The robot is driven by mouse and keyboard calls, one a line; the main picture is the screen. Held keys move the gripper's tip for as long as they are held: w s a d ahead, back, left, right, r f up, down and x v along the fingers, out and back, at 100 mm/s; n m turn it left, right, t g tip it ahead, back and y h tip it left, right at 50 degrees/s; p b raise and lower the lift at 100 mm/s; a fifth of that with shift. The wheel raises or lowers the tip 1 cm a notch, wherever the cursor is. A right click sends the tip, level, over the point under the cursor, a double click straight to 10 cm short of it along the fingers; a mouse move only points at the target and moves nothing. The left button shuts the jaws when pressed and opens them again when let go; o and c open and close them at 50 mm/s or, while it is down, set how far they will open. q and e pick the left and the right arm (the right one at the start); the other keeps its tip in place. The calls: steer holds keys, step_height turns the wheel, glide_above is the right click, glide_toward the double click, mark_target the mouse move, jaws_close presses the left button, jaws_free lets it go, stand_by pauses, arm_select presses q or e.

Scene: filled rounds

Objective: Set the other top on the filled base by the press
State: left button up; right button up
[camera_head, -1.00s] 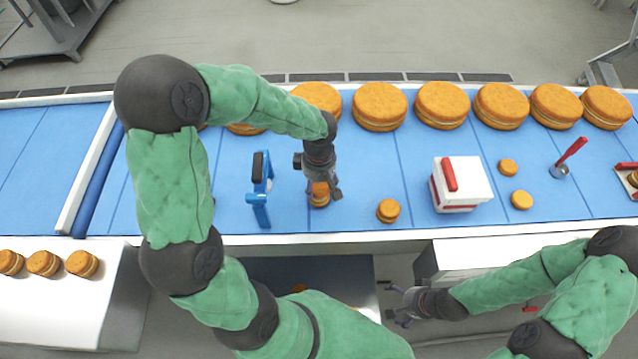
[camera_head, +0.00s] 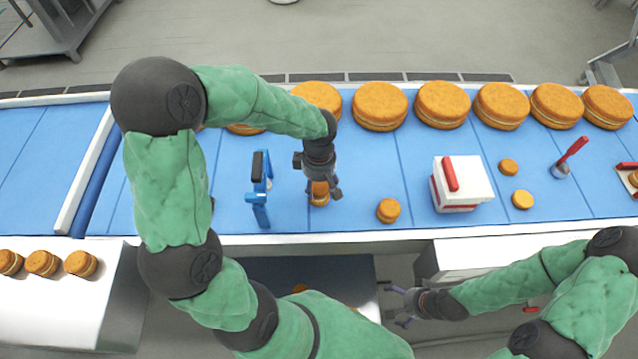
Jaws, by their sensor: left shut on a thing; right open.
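My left gripper (camera_head: 323,193) is shut on a small golden round top (camera_head: 319,187), beside the blue press (camera_head: 260,192) with its black handle. A small round base (camera_head: 319,200) shows just under the held top. Whether the two touch is hard to tell, as the fingers partly cover them. Another small round (camera_head: 388,210) lies to the right on the blue belt. My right gripper (camera_head: 404,304) is open and empty, in front of the belt at the lower middle.
A white box with a red handle (camera_head: 462,184) stands on the belt (camera_head: 405,165). Two small rounds (camera_head: 508,167) (camera_head: 522,199) and a red-handled tool (camera_head: 569,157) are to its right. Large rounds (camera_head: 380,105) line the back edge. Several filled rounds (camera_head: 43,263) sit on a white table at left.

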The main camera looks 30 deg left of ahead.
arm_select(q)
steer(key=shift+f+b, duration=0.75)
steer(key=shift+f, duration=0.05)
stand_by(0.9)
steer(key=o, duration=0.9)
steer(key=shift+c, duration=0.2)
steer(key=shift+o, duration=1.3)
steer(key=shift+r, duration=0.1)
steer(key=shift+r+p, duration=2.15)
steer(key=shift+r, duration=1.3)
